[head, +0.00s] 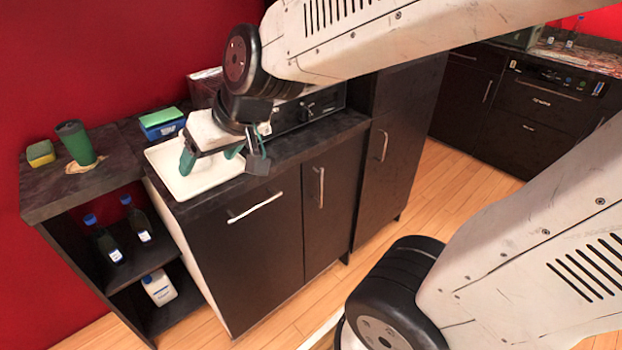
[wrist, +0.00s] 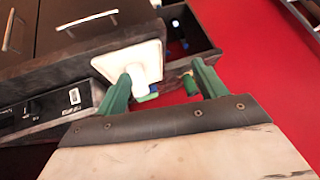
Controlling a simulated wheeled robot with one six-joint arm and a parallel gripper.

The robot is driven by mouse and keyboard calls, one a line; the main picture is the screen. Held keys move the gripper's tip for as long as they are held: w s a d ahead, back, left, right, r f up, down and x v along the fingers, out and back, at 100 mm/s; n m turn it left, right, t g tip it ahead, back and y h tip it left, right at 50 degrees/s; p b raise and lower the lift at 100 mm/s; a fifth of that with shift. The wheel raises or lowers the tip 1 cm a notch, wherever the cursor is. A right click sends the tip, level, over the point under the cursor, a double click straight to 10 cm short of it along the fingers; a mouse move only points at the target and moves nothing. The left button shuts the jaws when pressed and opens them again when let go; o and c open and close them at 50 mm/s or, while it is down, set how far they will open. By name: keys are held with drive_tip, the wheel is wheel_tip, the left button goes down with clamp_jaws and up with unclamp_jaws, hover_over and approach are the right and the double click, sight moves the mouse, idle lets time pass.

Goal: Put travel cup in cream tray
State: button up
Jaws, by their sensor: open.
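The green travel cup (head: 80,145) with a dark lid stands upright on the dark counter at the left, on a small tan patch. A green shape beside the right finger in the wrist view (wrist: 190,84) appears to be the same cup, partly hidden. The cream tray (head: 168,158) lies flat on the counter to the right of the cup, and it also shows in the wrist view (wrist: 108,66). My gripper (head: 211,163) is open, with green fingers apart over the tray, and shows in the wrist view (wrist: 161,74). It is away from the cup.
A yellow-green sponge (head: 41,153) lies left of the cup. A blue box with a green top (head: 162,123) stands behind the tray. A black appliance (head: 310,108) stands to its right. Bottles (head: 105,240) stand on the open shelves below. A red wall closes off the back.

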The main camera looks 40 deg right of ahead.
drive_tip(key=s+d+m+g+h, duration=0.1)
drive_tip(key=s+d+g+h, duration=0.2)
drive_tip(key=s, duration=1.4)
drive_tip(key=d+g, duration=0.2)
drive_tip(key=d, duration=0.2)
drive_tip(key=shift+d+r+g, duration=0.15)
drive_tip(key=shift+d+g, duration=0.15)
